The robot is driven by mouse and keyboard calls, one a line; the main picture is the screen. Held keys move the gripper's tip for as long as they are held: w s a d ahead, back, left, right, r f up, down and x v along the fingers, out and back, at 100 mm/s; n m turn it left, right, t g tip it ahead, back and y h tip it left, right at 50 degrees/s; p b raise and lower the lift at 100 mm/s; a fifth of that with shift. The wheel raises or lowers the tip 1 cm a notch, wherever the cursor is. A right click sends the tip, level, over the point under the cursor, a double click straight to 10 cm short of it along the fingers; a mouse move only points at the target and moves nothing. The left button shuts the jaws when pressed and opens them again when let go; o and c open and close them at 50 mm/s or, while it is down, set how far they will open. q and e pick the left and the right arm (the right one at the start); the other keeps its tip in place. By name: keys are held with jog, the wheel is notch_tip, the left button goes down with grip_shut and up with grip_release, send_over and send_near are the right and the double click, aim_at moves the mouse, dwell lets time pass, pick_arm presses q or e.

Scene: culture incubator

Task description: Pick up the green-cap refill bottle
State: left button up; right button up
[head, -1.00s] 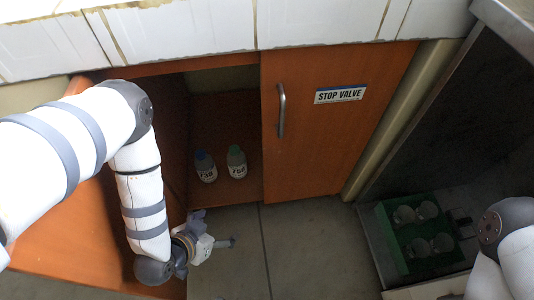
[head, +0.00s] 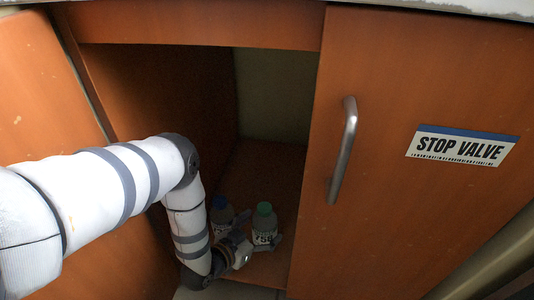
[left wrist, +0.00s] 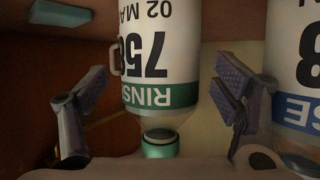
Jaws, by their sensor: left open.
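The green-cap bottle (head: 264,228) stands on the floor of the open cupboard; its label reads 758. In the left wrist view the green-cap bottle (left wrist: 155,60) appears upside down, with a green RINSE band on its label. My left gripper (head: 250,245) is open at the bottle. In the left wrist view the fingers of the left gripper (left wrist: 163,85) lie on either side of the bottle, with gaps visible. A blue-cap bottle (head: 221,214) stands just left of it, partly hidden by my arm. My right gripper is out of view.
The blue-cap bottle also shows close to one finger in the left wrist view (left wrist: 296,60). A cupboard door (head: 400,100) with a handle (head: 344,150) and a STOP VALVE sign (head: 462,147) is close on the right. The cupboard's side wall (head: 150,90) is on the left.

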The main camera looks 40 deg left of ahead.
pick_arm(q)
jog(key=shift+w+f, duration=0.55)
jog(key=shift+w, duration=0.15)
jog(key=shift+w+a+r, duration=0.1)
jog(key=shift+w, duration=0.25)
jog(key=c, duration=1.7)
jog(key=shift+r, duration=0.1)
